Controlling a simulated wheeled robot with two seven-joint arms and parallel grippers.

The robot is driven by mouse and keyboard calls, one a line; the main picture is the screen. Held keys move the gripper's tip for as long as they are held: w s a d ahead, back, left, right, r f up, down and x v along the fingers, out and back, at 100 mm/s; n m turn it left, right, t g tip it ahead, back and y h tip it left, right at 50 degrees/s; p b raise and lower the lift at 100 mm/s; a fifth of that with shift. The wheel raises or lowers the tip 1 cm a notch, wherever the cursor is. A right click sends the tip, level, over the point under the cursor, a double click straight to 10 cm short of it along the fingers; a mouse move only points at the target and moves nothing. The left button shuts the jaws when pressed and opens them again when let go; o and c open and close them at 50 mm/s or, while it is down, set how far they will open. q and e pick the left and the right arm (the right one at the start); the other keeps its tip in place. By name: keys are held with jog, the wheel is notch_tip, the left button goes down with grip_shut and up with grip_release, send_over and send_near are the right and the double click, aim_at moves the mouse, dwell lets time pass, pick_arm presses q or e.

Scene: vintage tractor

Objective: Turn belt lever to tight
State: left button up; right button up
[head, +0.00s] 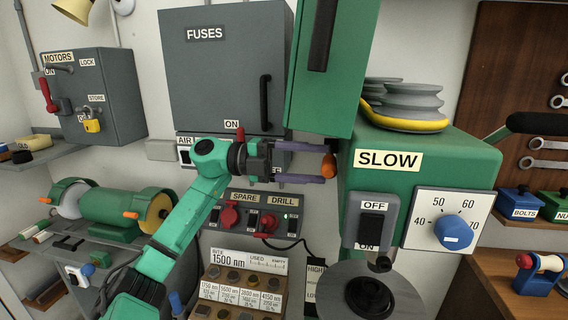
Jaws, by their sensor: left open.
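My left gripper (324,164) is open, its two purple-grey fingers pointing right toward the green drill-press head (460,163). An orange knob (329,166) shows at the fingertips, between them in the picture; whether they touch it I cannot tell. It may be the belt lever's end, but its shaft and any tight marking are hidden or out of view. Stepped grey pulleys (412,100) with a yellow belt (409,124) sit on top of the head, beside a SLOW label (388,160). My right gripper is not in view.
The green cover (322,85) hangs close above my left gripper. The grey FUSES box (215,75) is behind it. The OFF/ON switch (371,226) and blue speed dial (454,233) are on the head's front. A socket panel (258,217) is below.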

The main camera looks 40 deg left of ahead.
pick_arm(q)
jog(key=b+v, duration=0.5)
jog(key=v, duration=0.8)
jog(key=shift+s+a, duration=0.2)
jog(key=shift+w, duration=0.1)
